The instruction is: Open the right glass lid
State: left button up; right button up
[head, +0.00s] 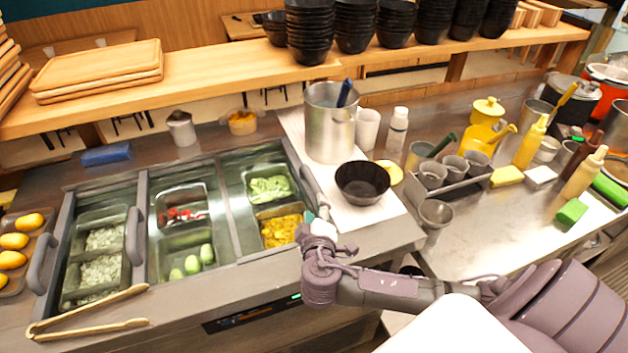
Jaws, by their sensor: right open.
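The topping counter has three glass-covered bays in a metal frame. The right glass lid (232,190) lies over the bay with shredded lettuce (270,188) and yellow topping (282,230). Its grey bar handle (312,184) runs along the right edge. My right gripper (322,213) is at the near end of this handle, with its arm coming in from the right. It is open, its fingers small and partly hidden by the wrist. I cannot tell whether they touch the handle. My left gripper is out of view.
A black bowl (362,183) and a steel pot (330,125) stand on the white board right of the handle. Wooden tongs (95,325) lie at the front left. A wooden shelf (215,85) with stacked black bowls spans the back.

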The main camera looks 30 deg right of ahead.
aim_at(314, 186)
jog(key=x, duration=0.3)
jog(key=p+x, duration=0.1)
jog(key=x, duration=0.1)
jog(key=shift+w+d+r, duration=0.15)
jog(key=shift+w+d, duration=0.1)
jog(key=shift+w, duration=0.15)
jog(key=p+x, duration=0.1)
jog(key=x, duration=0.3)
jog(key=shift+f, duration=0.25)
jog(key=shift+w+d, duration=0.2)
jog(key=shift+w, duration=0.1)
jog(key=shift+w+d+f, duration=0.15)
jog(key=shift+w, duration=0.1)
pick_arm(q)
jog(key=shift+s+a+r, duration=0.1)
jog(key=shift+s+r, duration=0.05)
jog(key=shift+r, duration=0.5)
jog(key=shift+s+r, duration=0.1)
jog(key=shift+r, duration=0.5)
pick_arm(e)
grip_shut()
